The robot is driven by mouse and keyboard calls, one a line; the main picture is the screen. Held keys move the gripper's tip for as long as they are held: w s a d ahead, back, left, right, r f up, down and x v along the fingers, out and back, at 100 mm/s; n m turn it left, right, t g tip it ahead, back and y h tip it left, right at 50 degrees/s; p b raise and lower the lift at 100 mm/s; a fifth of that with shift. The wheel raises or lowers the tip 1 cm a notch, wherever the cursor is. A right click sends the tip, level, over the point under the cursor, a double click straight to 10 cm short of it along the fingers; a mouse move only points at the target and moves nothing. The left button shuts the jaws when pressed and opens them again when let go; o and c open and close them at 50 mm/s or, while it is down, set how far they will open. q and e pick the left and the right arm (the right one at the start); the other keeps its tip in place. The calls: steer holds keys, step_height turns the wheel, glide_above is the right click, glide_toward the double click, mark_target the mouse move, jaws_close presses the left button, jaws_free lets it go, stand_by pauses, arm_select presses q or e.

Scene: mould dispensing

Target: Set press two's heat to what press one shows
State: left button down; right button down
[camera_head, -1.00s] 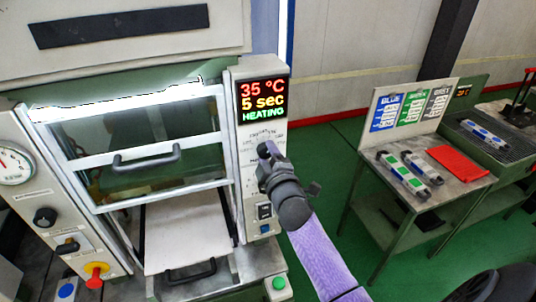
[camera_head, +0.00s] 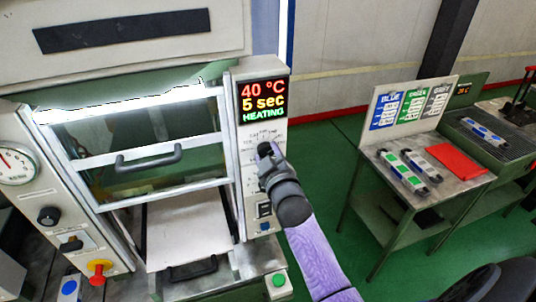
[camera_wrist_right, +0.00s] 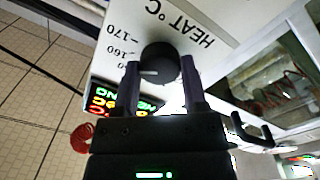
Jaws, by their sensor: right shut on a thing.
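A press (camera_head: 122,158) with a display (camera_head: 262,102) stands at the left of the head view. The display reads 40 °C, 5 sec, HEATING. My right gripper (camera_head: 266,152) is at the dial on the panel below the display. In the right wrist view it is shut on the black heat knob (camera_wrist_right: 158,58), one finger on each side. The knob has a white pointer mark, and the scale shows "HEAT °C" with 160 and 170 legible. The gripper hides much of the dial in the head view. No number on the press tells which press it is. My left gripper is not in view.
The press has a handled glass door (camera_head: 150,162), a pale tray (camera_head: 188,230) and a green button (camera_head: 279,280). To the right, a table (camera_head: 462,186) holds several cartridges and a red cloth (camera_head: 456,161). Green floor lies between them.

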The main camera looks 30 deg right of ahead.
steer(key=shift+f, duration=0.15)
steer(key=shift+c, duration=0.7)
jaws_free()
steer(key=v, duration=1)
